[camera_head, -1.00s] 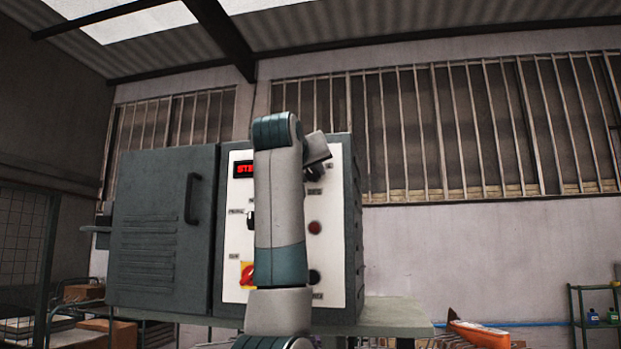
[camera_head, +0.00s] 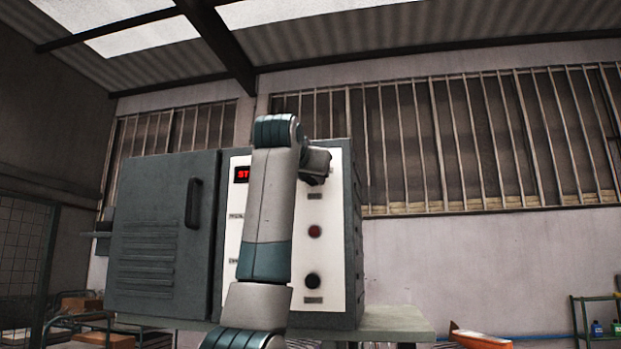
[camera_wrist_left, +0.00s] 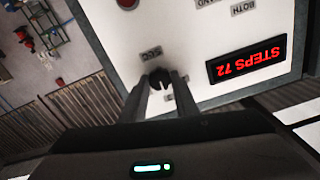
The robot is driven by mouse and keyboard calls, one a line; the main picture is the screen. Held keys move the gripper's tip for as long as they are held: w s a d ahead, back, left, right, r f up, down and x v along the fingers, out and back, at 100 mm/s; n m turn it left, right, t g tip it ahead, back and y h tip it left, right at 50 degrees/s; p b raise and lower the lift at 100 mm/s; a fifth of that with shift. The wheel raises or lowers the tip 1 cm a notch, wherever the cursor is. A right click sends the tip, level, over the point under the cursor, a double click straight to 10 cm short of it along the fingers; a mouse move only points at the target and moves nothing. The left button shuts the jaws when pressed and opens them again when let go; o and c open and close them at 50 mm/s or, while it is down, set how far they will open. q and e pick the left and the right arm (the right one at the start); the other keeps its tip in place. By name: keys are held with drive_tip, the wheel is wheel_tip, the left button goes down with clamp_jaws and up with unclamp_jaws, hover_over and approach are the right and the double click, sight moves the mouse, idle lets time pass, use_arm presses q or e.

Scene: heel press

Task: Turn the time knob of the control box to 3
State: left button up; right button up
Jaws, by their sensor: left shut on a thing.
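The control box (camera_head: 335,265) has a white front panel, seen behind my left arm in the head view. My left gripper (camera_head: 318,168) is at the upper right of that panel. In the left wrist view the panel is upside down, and my left gripper (camera_wrist_left: 162,88) is shut on a small black knob (camera_wrist_left: 158,75) with one finger on each side. A small label (camera_wrist_left: 151,53) sits beside the knob, too small to read surely. The knob's pointer and scale cannot be made out. The red display (camera_wrist_left: 246,60) reads STEPS 72. My right gripper is in neither view.
A grey door (camera_head: 160,245) with a dark handle (camera_head: 193,203) is left of the panel. A red button (camera_head: 315,231) and a black knob (camera_head: 313,281) are lower on the panel. The box stands on a table (camera_head: 395,322). Open space lies to its right.

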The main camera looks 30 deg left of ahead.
use_arm(q)
drive_tip(key=shift+r, duration=0.1)
drive_tip(key=o, duration=1.1)
drive_tip(key=shift+c, duration=0.2)
drive_tip(key=shift+s, duration=0.1)
drive_tip(key=shift+s+d+f+b, duration=0.15)
drive_tip(key=shift+s+f+b, duration=0.05)
drive_tip(key=shift+s+b, duration=0.25)
drive_tip(key=b+v, duration=0.8)
drive_tip(key=v, duration=0.8)
drive_tip(key=shift+s, duration=0.15)
drive_tip(key=shift+r, duration=0.1)
